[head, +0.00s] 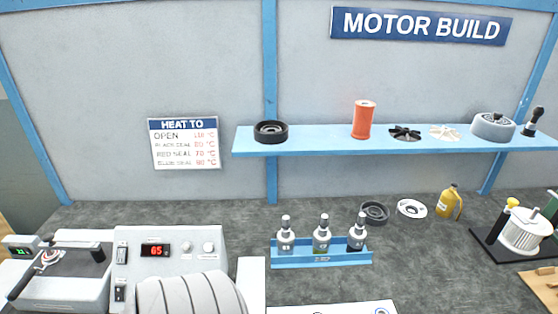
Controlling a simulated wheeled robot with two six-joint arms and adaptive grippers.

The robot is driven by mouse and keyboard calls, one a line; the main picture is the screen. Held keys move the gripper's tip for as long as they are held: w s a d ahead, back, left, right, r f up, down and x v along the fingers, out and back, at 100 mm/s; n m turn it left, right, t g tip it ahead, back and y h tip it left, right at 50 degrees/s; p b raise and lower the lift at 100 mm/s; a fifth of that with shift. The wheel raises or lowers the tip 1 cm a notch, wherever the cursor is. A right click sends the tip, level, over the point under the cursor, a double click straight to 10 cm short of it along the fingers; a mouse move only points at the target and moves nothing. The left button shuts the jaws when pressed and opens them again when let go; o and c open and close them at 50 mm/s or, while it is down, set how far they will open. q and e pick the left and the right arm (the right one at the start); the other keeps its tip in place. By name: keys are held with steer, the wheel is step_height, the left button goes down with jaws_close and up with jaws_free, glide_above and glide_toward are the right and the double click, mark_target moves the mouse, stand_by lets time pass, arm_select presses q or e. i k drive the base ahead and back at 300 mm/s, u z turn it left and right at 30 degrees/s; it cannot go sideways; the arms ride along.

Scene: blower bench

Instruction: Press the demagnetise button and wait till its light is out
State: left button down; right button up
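A white control box (216,236) stands at the front left of the bench, with a red digital display (155,250) that reads about 65. Right of the display are two small round pale controls, one (187,246) on the left and one (208,247) on the right. Dark switches (121,254) sit at the box's left edge. I cannot read any label, so I cannot tell which control is the demagnetise button. I see no clearly lit lamp on the round controls. Neither of my grippers shows in the head view.
A ribbed white rounded body (190,296) stands before the box. Left is a lever device (65,275) with a green display (20,251). A yellow bottle (448,202) stands right. A shelf (330,140) holds parts.

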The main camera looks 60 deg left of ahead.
mark_target(208, 246)
steer(key=z, duration=0.3)
steer(key=k, duration=1.3)
steer(key=u, duration=0.6)
